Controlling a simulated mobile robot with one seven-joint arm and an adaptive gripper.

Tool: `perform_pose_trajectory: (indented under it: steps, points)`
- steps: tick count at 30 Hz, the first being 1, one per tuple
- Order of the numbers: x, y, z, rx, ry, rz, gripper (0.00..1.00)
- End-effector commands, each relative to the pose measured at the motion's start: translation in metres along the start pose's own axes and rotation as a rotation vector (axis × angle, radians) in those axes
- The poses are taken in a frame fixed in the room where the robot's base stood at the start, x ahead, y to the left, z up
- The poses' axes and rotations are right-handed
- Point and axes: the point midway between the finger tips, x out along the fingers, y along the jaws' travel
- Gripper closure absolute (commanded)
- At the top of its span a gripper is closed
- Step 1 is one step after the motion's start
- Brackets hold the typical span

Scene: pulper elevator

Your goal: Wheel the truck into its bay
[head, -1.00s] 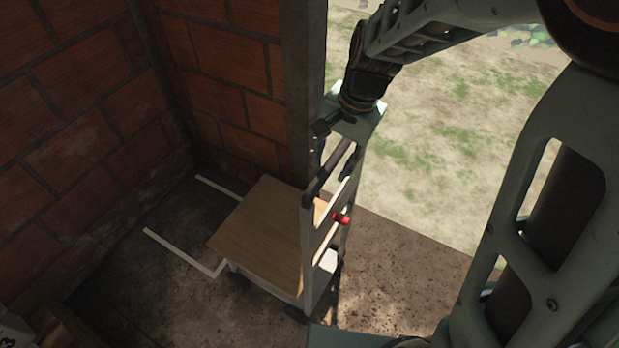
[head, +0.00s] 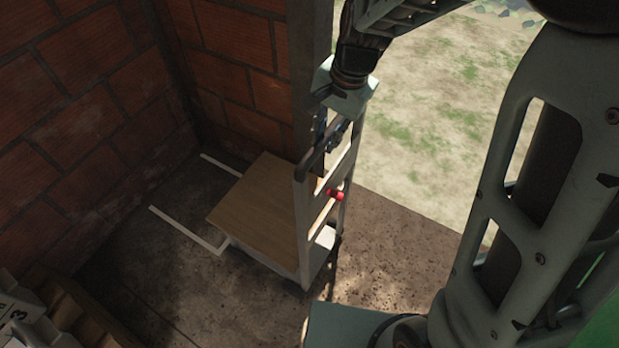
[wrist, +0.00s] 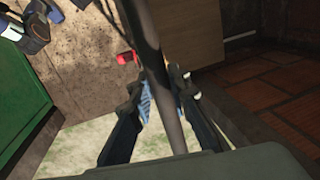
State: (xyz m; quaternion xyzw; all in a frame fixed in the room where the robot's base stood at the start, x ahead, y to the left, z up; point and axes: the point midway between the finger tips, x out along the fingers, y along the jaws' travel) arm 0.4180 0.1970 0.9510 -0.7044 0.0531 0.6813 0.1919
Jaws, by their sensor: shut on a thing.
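The truck has a flat wooden deck (head: 258,205) and an upright grey handle frame (head: 303,225) at its right end. A red part (head: 335,194) sits on the frame and also shows in the wrist view (wrist: 125,57). My gripper (head: 328,138) is at the top of the frame. In the wrist view my gripper (wrist: 165,97) has its fingers on both sides of the dark handle bar (wrist: 150,40). The bay is marked by white floor lines (head: 186,229) left of the truck. The deck's left part overlaps the space between the lines. The wheels are mostly hidden.
Brick walls (head: 80,110) close the corner behind and left of the bay. A grey post (head: 310,80) stands close behind the truck. Stacked sacks or boxes (head: 30,320) lie at the lower left. Floor inside the lines looks clear; open ground (head: 440,130) lies right.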

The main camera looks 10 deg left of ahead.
Motion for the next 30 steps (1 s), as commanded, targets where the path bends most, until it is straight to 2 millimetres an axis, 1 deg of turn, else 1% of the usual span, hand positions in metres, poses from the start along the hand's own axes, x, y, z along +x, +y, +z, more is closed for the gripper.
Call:
perform_pose_trajectory:
  steps: [1,15,18,22,30]
  points:
    - [0.000,-0.011,0.001,-0.006,0.001,-0.004,0.90]
    - [0.012,-0.075,0.000,-0.005,0.002,-0.004,0.90]
    - [0.015,-0.086,0.000,-0.005,0.002,-0.004,0.90]
    - [0.017,-0.093,0.000,-0.002,0.002,-0.003,0.90]
    - [0.018,-0.093,0.000,-0.001,0.002,-0.003,0.90]
